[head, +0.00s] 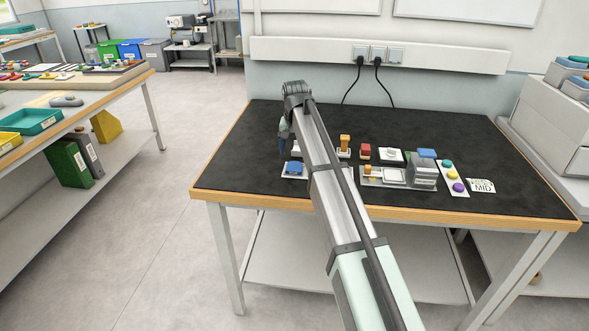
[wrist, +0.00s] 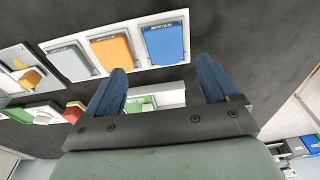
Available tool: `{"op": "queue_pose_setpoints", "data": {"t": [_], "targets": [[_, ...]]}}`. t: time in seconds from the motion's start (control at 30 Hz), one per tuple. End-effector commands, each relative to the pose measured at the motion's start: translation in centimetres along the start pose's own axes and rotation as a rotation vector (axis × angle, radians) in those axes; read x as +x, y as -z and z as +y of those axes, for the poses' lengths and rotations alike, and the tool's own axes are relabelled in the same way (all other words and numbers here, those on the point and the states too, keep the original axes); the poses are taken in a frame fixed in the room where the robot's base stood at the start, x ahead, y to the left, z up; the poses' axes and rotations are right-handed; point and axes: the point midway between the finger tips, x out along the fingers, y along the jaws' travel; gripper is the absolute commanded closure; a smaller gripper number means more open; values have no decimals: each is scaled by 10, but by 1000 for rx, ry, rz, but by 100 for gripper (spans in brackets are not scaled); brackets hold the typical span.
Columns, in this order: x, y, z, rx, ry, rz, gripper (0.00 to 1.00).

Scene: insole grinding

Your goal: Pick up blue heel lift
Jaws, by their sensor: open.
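The blue heel lift (wrist: 165,43) lies in the right-hand slot of a white tray (wrist: 122,69) in the wrist view. Beside it in that tray are an orange lift (wrist: 111,54) and a grey one (wrist: 70,63). In the head view, the blue lift (head: 293,167) is at the left of the black table mat, and my arm hides part of the tray. My gripper (wrist: 161,66) is open, its two blue fingers apart and empty. The lift appears just beyond the fingertips, roughly between them, apart from both. In the head view, my gripper (head: 283,144) hangs above the tray area, partly hidden.
Orange (head: 345,141) and red (head: 365,151) pieces stand right of my arm. A grey device (head: 422,174) and a card with coloured discs (head: 454,177) are farther right. The black mat (head: 235,165) is clear at the left.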

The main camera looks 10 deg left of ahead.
Motion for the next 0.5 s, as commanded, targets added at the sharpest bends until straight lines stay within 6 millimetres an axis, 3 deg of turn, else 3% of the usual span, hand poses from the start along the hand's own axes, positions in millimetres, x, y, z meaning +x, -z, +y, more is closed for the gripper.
{"op": "queue_pose_setpoints", "data": {"t": [0.5], "targets": [[35, 0, -5, -1, -1, -2, 13]]}}
